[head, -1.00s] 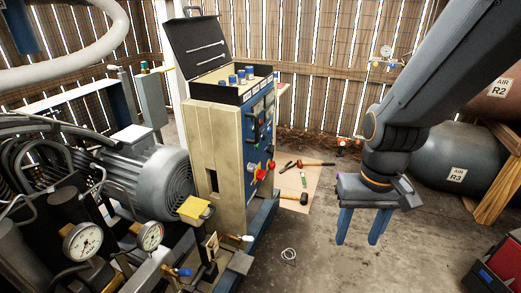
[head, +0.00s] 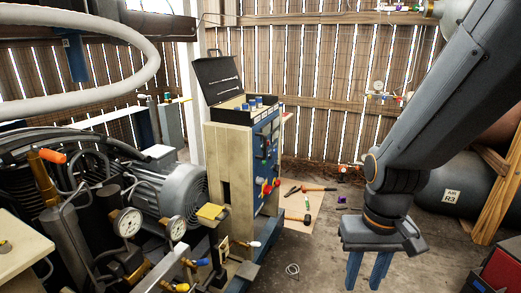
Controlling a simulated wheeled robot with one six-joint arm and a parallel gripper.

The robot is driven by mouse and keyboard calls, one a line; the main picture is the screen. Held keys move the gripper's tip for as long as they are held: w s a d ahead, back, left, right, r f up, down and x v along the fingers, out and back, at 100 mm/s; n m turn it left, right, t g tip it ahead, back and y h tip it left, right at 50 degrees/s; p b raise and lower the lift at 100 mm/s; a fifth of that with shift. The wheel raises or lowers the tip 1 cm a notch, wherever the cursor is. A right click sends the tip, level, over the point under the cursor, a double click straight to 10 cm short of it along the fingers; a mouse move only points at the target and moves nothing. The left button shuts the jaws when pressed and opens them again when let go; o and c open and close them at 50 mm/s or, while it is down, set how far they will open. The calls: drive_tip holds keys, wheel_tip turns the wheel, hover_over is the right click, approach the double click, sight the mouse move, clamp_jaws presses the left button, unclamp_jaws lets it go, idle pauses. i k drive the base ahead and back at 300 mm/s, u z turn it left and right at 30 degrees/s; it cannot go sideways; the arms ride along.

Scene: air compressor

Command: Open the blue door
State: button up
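The blue door is the blue front panel (head: 267,158) of the beige control cabinet (head: 230,165). I see it at a steep angle in the head view. It looks shut and carries a red knob and other controls. My gripper (head: 367,272) hangs fingers-down over the floor, to the right of the cabinet and well apart from it. Its two blue fingers are spread with a gap between them, and nothing shows between them. No handle on the door can be made out clearly.
A grey motor (head: 182,190) and pressure gauges (head: 127,222) stand left of the cabinet. A board with tools (head: 300,205) lies on the floor behind. A grey tank (head: 450,195) and a red box (head: 502,270) are at right. Bare floor lies between cabinet and gripper.

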sight(266, 171)
drive_tip(key=u, duration=0.2)
drive_tip(key=i, duration=1.05)
drive_tip(key=z, duration=0.25)
